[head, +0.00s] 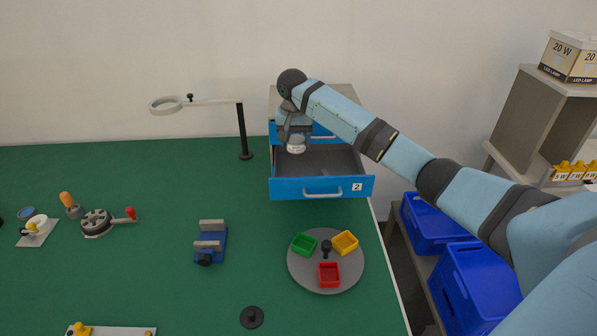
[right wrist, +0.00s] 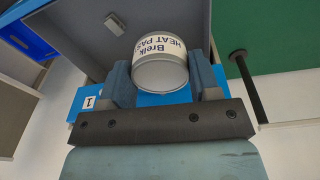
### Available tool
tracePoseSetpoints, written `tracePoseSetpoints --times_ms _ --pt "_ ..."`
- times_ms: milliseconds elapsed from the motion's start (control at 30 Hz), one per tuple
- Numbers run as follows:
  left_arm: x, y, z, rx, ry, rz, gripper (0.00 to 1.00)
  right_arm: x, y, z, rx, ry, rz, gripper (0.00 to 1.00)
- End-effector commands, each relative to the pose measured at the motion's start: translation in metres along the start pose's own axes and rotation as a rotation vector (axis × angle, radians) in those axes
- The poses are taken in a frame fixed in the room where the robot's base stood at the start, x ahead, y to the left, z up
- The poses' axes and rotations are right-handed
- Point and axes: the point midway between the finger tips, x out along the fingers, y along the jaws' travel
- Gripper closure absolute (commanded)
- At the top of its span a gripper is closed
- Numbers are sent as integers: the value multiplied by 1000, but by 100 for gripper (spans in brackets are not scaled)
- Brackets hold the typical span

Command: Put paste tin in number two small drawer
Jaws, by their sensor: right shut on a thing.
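The paste tin (right wrist: 160,62) is a small round tin with a white label reading heat paste. My right gripper (right wrist: 163,85) is shut on it, with one finger on each side. In the head view the tin (head: 296,149) hangs below the right gripper (head: 294,136), over the rear left part of the open drawer. The number two small drawer (head: 322,187) has a blue front with a grey handle and a "2" label. My left gripper is not in view.
The drawer cabinet (head: 345,92) has a drawer marked 1 (right wrist: 89,102) above. A magnifier stand (head: 242,130) stands left of it. A round tray (head: 326,282) with coloured bins lies in front. A blue vise (head: 210,243) sits on the green table.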

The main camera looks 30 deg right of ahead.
Motion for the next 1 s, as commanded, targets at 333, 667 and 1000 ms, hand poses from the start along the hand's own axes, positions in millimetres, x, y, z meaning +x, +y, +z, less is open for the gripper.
tracePoseSetpoints --times_ms 333,667,1000 --pt "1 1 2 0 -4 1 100 68 -3 7 -1 1 -1 88" --pt "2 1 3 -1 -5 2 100 103 -4 11 -2 -1 0 88" --pt "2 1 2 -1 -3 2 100 114 -5 12 -2 1 -1 88"
